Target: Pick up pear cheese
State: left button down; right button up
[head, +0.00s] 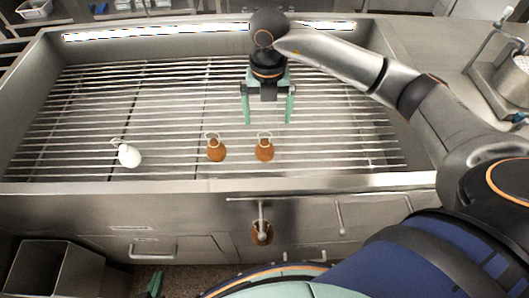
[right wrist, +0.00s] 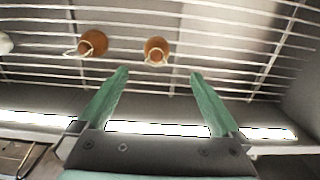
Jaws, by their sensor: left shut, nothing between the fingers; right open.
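Two brown pear-shaped cheeses with pale cord loops lie on the grill bars, one in the middle (head: 216,151) and one to its right (head: 265,151). A white pear-shaped one (head: 130,157) with a loop lies further left. My right gripper (head: 267,112) is open and empty, pointing down over the bars behind the brown cheeses. The right wrist view shows two brown cheeses (right wrist: 95,40) (right wrist: 158,47) beyond the open green fingers, and a white edge at far left. My left gripper (head: 153,286) shows only as a green tip at the bottom, shut and empty.
The cheeses lie in a wide steel grill basin with a raised front rim (head: 150,187). A reddish-brown object (head: 262,237) shows behind a handle on the front panel. A metal bin (head: 45,265) stands at lower left. Bars around the cheeses are clear.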

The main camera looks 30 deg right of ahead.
aim_at(265, 140)
notch_tip(265, 140, down, 6)
jog(key=shift+f, duration=0.15)
jog(key=shift+a+f, duration=0.2)
jog(key=shift+f, duration=1.15)
jog(key=shift+a+f, duration=0.15)
jog(key=shift+f, duration=1.15)
jog(key=shift+c, duration=0.4)
jog(key=shift+w, duration=0.1)
jog(key=c, duration=1.5)
jog(key=shift+o, duration=0.2)
notch_tip(265, 140, up, 10)
jog(key=shift+r, duration=0.1)
